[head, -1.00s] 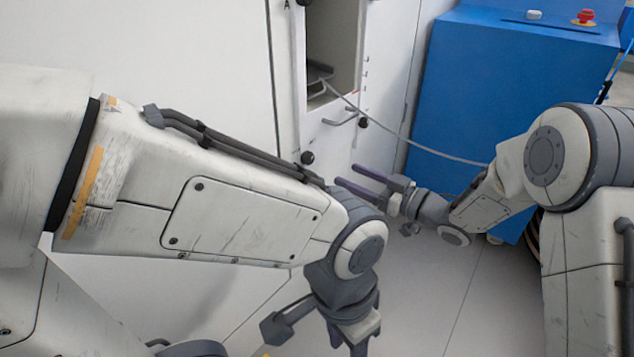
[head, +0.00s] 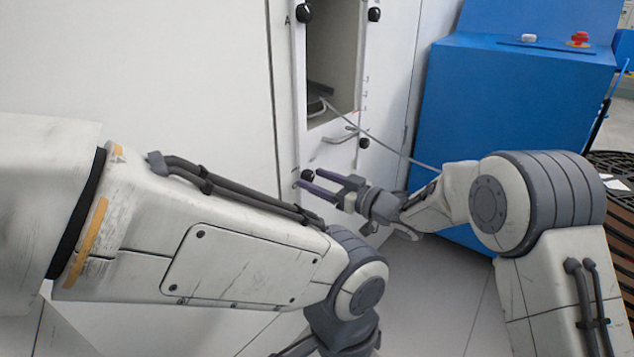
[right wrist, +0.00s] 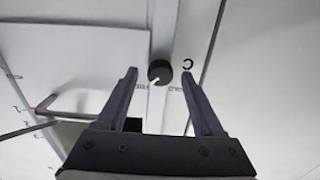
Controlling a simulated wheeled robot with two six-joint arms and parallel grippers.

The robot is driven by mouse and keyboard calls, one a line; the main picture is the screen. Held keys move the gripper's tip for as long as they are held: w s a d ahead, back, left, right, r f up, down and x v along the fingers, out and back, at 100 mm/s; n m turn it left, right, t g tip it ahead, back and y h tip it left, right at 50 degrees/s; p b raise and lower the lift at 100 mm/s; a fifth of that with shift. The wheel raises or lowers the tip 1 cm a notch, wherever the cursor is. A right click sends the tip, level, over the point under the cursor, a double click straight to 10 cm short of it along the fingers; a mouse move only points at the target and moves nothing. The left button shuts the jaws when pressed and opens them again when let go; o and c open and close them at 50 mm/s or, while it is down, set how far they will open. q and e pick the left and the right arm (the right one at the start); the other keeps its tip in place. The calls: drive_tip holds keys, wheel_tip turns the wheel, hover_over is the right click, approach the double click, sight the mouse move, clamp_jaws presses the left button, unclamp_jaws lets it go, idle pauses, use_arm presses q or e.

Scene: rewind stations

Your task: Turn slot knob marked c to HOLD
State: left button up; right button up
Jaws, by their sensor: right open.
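A round black knob (right wrist: 159,72) with a white pointer line sits on the white panel in the right wrist view. A letter C mark (right wrist: 187,63) is printed to its right. Small labels too blurred to read flank it. The pointer slants down and left in that view. My right gripper (right wrist: 160,74) is open, with one finger on each side of the knob in the picture; I cannot tell how far off it is. In the head view the knob (head: 307,174) shows just behind the open right fingertips (head: 309,179). My left gripper is below the head view's frame.
Other black knobs sit on the panel: one by the letter A (head: 304,12), one at upper right (head: 374,14), one lower right (head: 364,143). A handle (head: 338,138) juts out below the open slot (head: 330,60). A cable runs from the slot to the blue cabinet (head: 500,95).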

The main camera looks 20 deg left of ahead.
clamp_jaws()
